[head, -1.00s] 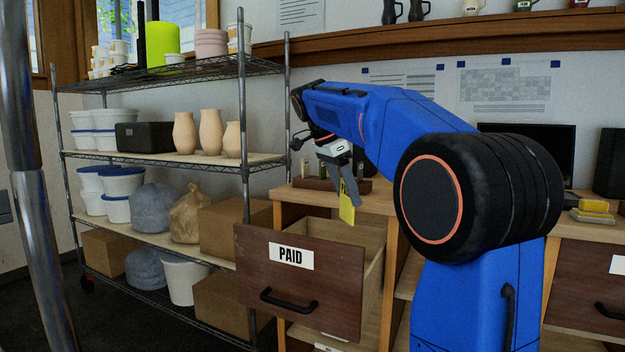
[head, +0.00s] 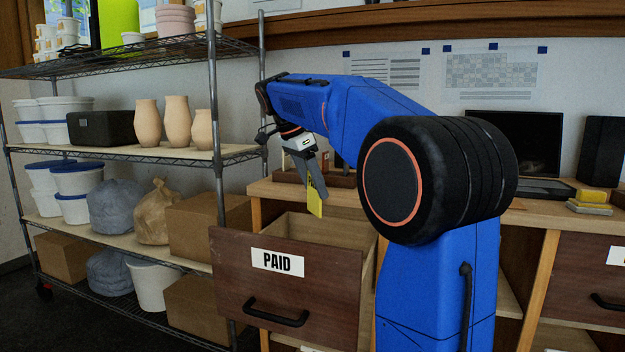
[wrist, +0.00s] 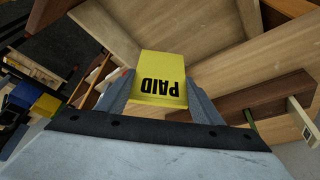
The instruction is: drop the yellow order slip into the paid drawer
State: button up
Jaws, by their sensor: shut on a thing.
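The yellow order slip (head: 315,198) hangs from my gripper (head: 316,180), which is shut on it. In the wrist view the slip (wrist: 160,78) reads PAID, upside down, between the two fingers of my gripper (wrist: 160,98). The paid drawer (head: 285,286) is pulled open, with a white PAID label and a black handle on its dark wooden front. The slip is above the drawer's level, near its back right part in the head view. The drawer's pale interior shows behind the slip in the wrist view.
A wire shelf (head: 190,155) with pots, tubs and boxes stands close to the drawer's left. A wooden block holder (head: 335,178) sits on the desk top behind my gripper. Another dark drawer front (head: 590,278) is at the right, with yellow sponge-like blocks (head: 590,205) above it.

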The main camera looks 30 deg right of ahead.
aim_at(313, 196)
jog(key=shift+f, duration=2.15)
jog(key=o, duration=1.1)
jog(key=shift+s, duration=0.1)
jog(key=shift+r, duration=0.1)
jog(key=s+v, duration=0.1)
jog(key=v, duration=1.6)
jog(key=shift+w, duration=0.45)
jog(key=shift+s+r, duration=0.1)
